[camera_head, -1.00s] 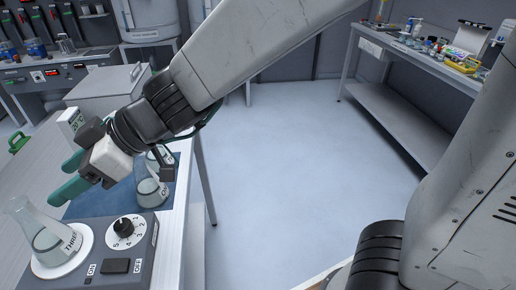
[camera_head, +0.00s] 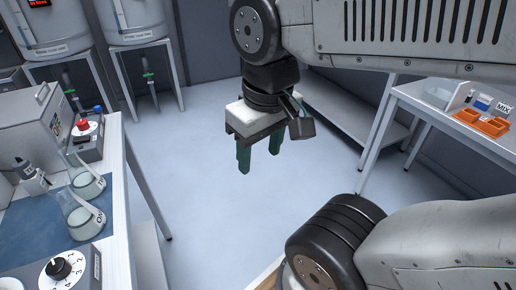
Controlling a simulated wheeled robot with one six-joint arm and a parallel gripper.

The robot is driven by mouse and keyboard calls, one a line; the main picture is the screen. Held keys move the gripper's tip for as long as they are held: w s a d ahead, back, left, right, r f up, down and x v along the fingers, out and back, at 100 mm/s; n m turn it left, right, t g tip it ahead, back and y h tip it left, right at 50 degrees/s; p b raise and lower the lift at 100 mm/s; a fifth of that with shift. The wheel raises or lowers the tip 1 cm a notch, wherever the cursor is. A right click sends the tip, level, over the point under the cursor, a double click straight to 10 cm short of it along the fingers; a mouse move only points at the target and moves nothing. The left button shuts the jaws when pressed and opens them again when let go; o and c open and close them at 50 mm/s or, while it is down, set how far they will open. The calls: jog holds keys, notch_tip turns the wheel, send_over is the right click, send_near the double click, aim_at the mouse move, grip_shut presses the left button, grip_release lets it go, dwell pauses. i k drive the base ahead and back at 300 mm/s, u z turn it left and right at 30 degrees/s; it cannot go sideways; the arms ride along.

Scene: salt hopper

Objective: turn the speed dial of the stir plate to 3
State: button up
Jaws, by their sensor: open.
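The grey stir plate (camera_head: 88,252) is at the lower left, on the bench, partly cut off by the bottom edge. Its speed dial (camera_head: 58,268) is a black knob on a white numbered disc. Its exact setting is too small to tell. A rocker switch sits to the right of the dial. My gripper (camera_head: 258,161) hangs in the middle of the picture over the floor, pointing down. Its two green fingers are apart with nothing between them. It is well to the right of the stir plate and above it, clear of the bench.
A device with a red knob (camera_head: 82,126) is farther back. A right-hand bench (camera_head: 440,110) holds orange trays (camera_head: 482,122). The floor between the benches is clear.

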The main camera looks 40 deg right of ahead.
aim_at(58, 269)
jog(key=u, duration=1.25)
